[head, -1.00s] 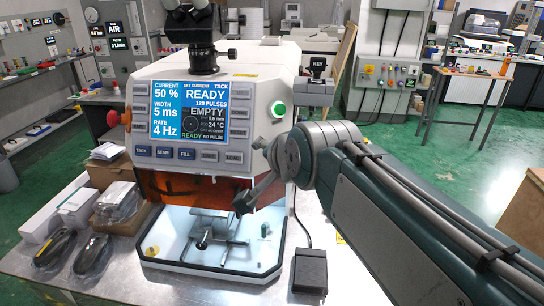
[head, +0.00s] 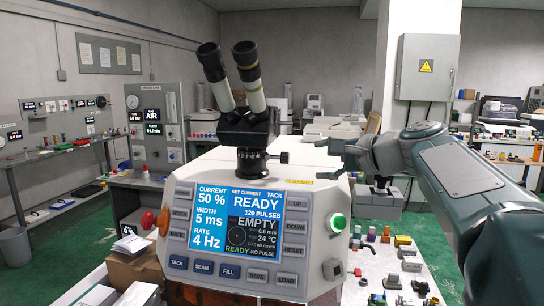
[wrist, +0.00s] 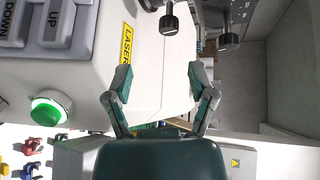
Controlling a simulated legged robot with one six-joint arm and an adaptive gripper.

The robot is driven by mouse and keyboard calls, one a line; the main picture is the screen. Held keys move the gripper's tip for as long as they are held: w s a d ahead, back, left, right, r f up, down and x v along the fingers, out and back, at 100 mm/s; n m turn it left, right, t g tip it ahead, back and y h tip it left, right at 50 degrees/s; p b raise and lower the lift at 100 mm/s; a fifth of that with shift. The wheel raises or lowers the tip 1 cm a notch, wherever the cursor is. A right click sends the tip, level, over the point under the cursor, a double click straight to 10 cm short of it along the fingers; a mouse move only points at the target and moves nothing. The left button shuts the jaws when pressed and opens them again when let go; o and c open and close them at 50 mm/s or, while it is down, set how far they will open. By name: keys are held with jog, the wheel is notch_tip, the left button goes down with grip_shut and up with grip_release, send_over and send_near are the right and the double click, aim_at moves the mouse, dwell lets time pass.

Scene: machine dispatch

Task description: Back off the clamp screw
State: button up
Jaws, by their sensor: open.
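The clamp screw is not in view; the lower chamber of the white machine lies below the head picture. The machine's front panel (head: 245,232) shows READY and EMPTY on its blue screen. My gripper (wrist: 158,80) is open and empty in the wrist view, with its two fingers spread over the machine's white side, near a yellow LASER label (wrist: 127,44). In the head view my gripper (head: 335,150) is raised beside the microscope, to the right of its focus knob (head: 284,157).
The binocular microscope (head: 243,100) stands on top of the machine. A green button (head: 337,222) is on its right side, also seen in the wrist view (wrist: 49,110). A bench with small coloured parts (head: 400,262) lies at right. A grey cabinet (head: 427,68) hangs behind.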

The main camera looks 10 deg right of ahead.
aim_at(288, 158)
jog(key=shift+w+d+r, duration=0.3)
jog(key=shift+w, duration=0.05)
jog(key=shift+w+a+y, duration=0.15)
jog(key=shift+w+y, duration=0.05)
jog(key=shift+y, duration=0.1)
jog(key=x, duration=0.9)
jog(key=shift+w+a, duration=0.15)
jog(key=shift+a, duration=0.2)
jog(key=shift+w+a+f, duration=0.1)
jog(key=shift+w+f, duration=0.05)
jog(key=shift+w, duration=0.2)
